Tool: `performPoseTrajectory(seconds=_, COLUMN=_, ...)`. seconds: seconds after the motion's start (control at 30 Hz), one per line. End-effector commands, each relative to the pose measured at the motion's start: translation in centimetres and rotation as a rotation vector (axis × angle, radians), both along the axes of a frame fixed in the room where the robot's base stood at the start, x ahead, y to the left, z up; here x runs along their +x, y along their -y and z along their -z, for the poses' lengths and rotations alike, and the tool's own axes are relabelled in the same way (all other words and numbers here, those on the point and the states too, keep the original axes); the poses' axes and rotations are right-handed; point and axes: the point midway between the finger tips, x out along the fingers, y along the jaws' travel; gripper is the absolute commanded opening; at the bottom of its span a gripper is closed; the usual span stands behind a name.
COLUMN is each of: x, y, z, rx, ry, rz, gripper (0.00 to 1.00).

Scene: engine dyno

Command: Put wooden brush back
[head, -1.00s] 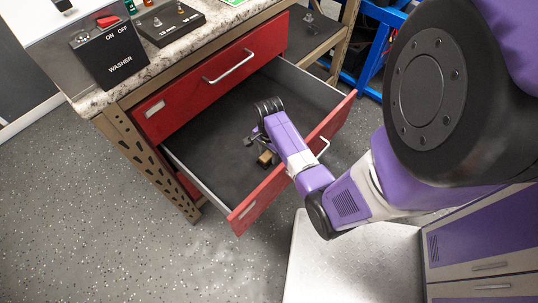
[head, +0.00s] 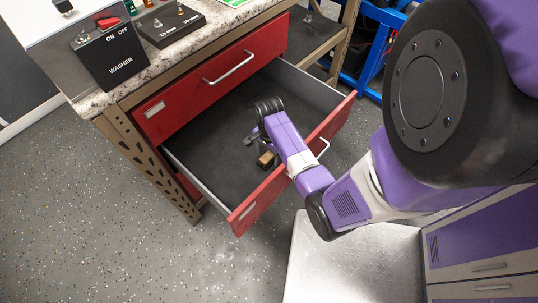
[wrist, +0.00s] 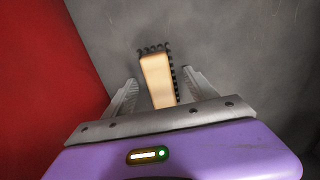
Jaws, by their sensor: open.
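The wooden brush (head: 266,159) lies on the dark floor of the open red drawer (head: 262,201), near the drawer's front panel. In the wrist view the brush (wrist: 157,79) shows a pale wooden back with dark bristles along its far end and right side. My gripper (wrist: 158,88) is open, with one finger on each side of the brush and no clear contact. Its near end is hidden behind the gripper body. In the head view my arm reaches over the drawer front, and the fingertips are hard to make out.
A shut red drawer (head: 195,91) with a metal handle sits above the open one. The washer switch box (head: 108,58) and a black block with pegs (head: 170,22) stand on the speckled worktop. The rest of the open drawer (head: 215,140) looks empty.

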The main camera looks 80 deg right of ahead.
Motion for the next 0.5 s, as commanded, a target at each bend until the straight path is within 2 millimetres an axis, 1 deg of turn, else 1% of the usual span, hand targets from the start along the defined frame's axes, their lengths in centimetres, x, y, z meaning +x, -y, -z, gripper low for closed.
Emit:
performPoseTrajectory(seconds=0.3, x=0.1, y=0.0, z=-6.4, rx=-0.003, ry=0.002, rz=-0.002, gripper=0.66)
performPoseTrajectory(seconds=0.5, x=0.1, y=0.0, z=-9.7, rx=-0.002, ry=0.001, rz=-0.002, gripper=0.66)
